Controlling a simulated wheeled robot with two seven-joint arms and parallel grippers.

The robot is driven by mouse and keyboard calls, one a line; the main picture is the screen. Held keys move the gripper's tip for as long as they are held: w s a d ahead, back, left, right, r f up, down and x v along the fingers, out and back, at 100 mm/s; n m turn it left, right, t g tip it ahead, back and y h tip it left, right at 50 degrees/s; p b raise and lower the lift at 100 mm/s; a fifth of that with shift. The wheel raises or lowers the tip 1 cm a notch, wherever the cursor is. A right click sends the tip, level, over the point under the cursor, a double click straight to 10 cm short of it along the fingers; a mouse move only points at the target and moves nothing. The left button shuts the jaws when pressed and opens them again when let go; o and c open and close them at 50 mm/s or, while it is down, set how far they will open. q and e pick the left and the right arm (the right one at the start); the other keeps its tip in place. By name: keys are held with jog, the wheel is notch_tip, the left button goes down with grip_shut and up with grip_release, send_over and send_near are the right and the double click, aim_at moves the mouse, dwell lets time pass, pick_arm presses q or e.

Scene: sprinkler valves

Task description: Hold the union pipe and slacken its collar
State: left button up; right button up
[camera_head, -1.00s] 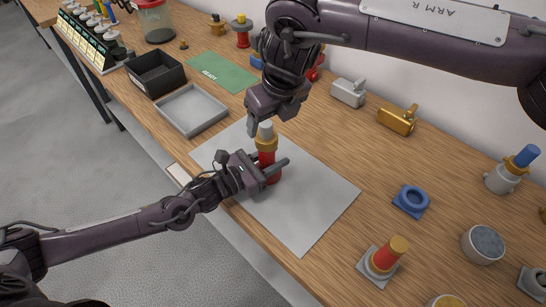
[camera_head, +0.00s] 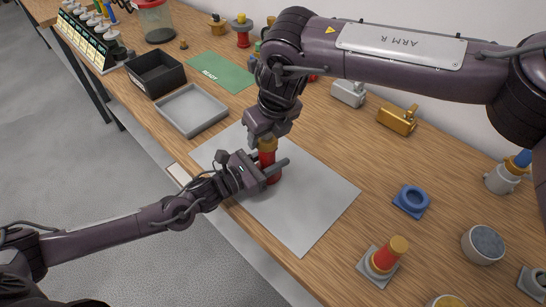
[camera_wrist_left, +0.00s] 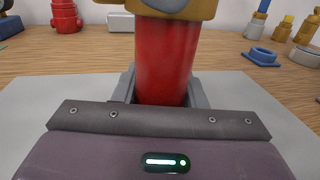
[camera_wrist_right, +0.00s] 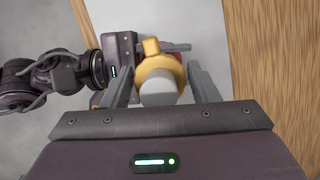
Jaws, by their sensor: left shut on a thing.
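The union pipe (camera_head: 268,160) stands upright on the grey mat, with a red body, a brass collar (camera_head: 268,144) and a pale grey top end (camera_wrist_right: 158,90). My left gripper (camera_head: 266,171) is shut on the red body below the collar. In the left wrist view the red body (camera_wrist_left: 165,60) sits between the fingers, with the brass collar (camera_wrist_left: 205,8) above. My right gripper (camera_head: 267,137) points down over the pipe's top. In the right wrist view its fingers are open on both sides of the brass collar (camera_wrist_right: 151,47); contact cannot be told.
The grey mat (camera_head: 310,215) has free room right of the pipe. A grey tray (camera_head: 192,110), black box (camera_head: 155,73) and green READY mat (camera_head: 222,72) lie to the left. A blue ring fitting (camera_head: 411,201) and a red-and-brass fitting (camera_head: 388,257) stand to the right.

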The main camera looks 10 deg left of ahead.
jog(key=c, duration=0.6)
jog(key=shift+n+g+y, duration=0.3)
jog(key=shift+n+g, duration=0.2)
jog(key=shift+n, duration=1.2)
jog(key=n, duration=0.3)
jog(key=shift+g, duration=0.4)
jog(key=shift+n, duration=0.3)
jog(key=shift+n+g, duration=0.5)
jog(key=shift+n, duration=1.1)
